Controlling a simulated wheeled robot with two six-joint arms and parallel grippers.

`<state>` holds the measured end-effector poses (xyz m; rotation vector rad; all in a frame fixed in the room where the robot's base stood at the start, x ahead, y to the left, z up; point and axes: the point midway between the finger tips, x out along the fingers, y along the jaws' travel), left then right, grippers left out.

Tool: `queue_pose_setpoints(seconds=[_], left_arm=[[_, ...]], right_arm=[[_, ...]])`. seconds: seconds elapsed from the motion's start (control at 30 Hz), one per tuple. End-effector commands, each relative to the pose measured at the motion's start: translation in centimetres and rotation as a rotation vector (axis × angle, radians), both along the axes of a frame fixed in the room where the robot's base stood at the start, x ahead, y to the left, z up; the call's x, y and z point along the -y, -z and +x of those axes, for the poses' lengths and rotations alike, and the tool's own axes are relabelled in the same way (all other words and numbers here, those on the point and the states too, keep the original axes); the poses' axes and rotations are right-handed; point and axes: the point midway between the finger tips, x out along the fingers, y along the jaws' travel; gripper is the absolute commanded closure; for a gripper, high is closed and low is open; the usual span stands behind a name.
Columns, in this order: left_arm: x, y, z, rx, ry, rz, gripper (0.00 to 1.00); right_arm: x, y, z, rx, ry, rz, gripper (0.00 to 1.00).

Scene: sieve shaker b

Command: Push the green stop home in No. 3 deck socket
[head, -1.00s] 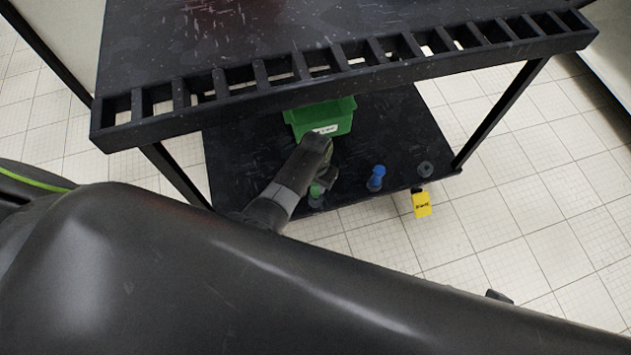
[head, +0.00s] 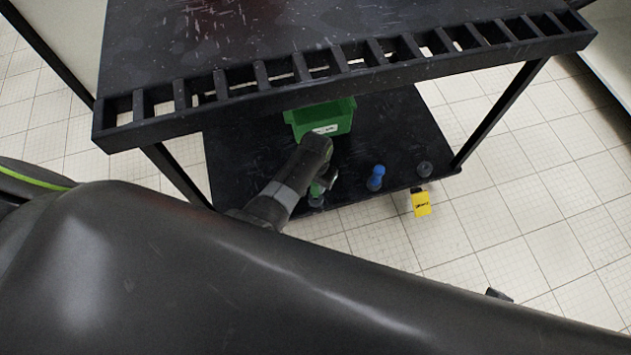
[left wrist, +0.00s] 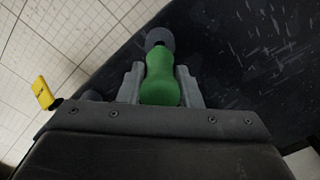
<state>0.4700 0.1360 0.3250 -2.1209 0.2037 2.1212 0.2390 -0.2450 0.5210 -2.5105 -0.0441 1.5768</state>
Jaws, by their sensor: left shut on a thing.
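The green stop (head: 316,189) stands at the front left of the lower deck, partly hidden by my left arm in the head view. In the left wrist view the green stop (left wrist: 160,82) lies between the two grey fingers of my left gripper (left wrist: 160,88), which is shut on it. A dark grey round socket (left wrist: 160,38) shows at the stop's far end; it also shows in the head view (head: 316,202). I cannot tell how deep the stop sits in it. No socket number is readable. My left gripper (head: 325,184) is low over the deck's front edge. My right gripper is out of view.
A blue stop (head: 376,177) stands in a socket to the right. A grey socket (head: 424,169) with no stop stands near the right corner, above a yellow tag (head: 421,203). A green bin (head: 325,118) sits behind. The slotted upper shelf (head: 345,68) overhangs the deck.

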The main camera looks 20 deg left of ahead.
Motion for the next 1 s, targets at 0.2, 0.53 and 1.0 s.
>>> queue_pose_setpoints(seconds=[0.2,0.53,1.0], left_arm=[[0.0,0.6,0.0,0.0,0.0,0.0,0.92],[0.0,1.5,0.0,0.0,0.0,0.0,0.92],[0.0,2.6,0.0,0.0,0.0,0.0,0.92]], right_arm=[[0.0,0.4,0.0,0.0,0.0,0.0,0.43],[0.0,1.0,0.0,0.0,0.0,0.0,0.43],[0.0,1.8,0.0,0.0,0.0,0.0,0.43]])
